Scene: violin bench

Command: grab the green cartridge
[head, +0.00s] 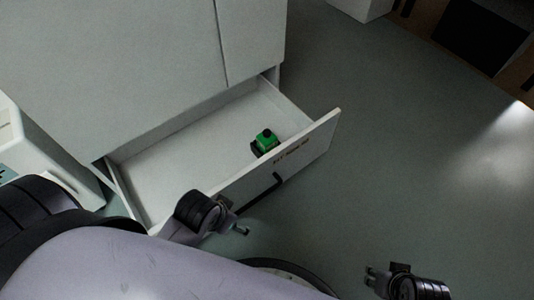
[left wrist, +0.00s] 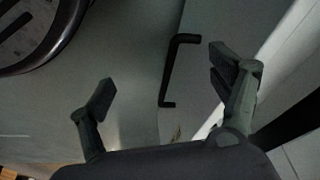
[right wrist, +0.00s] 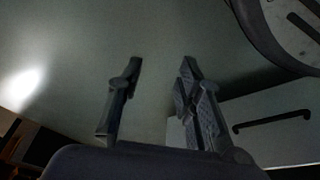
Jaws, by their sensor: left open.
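The green cartridge (head: 265,140), with a dark knob on top and a dark base, sits in the open drawer (head: 165,165), near the inner side of its front panel. It is in neither wrist view. My left gripper (head: 238,223) is open and empty by the near end of the drawer front, outside the drawer and well short of the cartridge. Its fingers (left wrist: 162,74) are spread in the left wrist view. My right gripper (head: 370,278) is low on the right, over the floor, far from the cartridge. Its fingers (right wrist: 162,66) are apart with nothing between them.
The drawer front carries a dark bar handle (head: 263,190), which also shows in the left wrist view (left wrist: 168,70) and right wrist view (right wrist: 272,121). The white cabinet (head: 130,60) rises behind the drawer. A white unit (head: 40,150) stands at left. The floor (head: 410,150) at right is clear.

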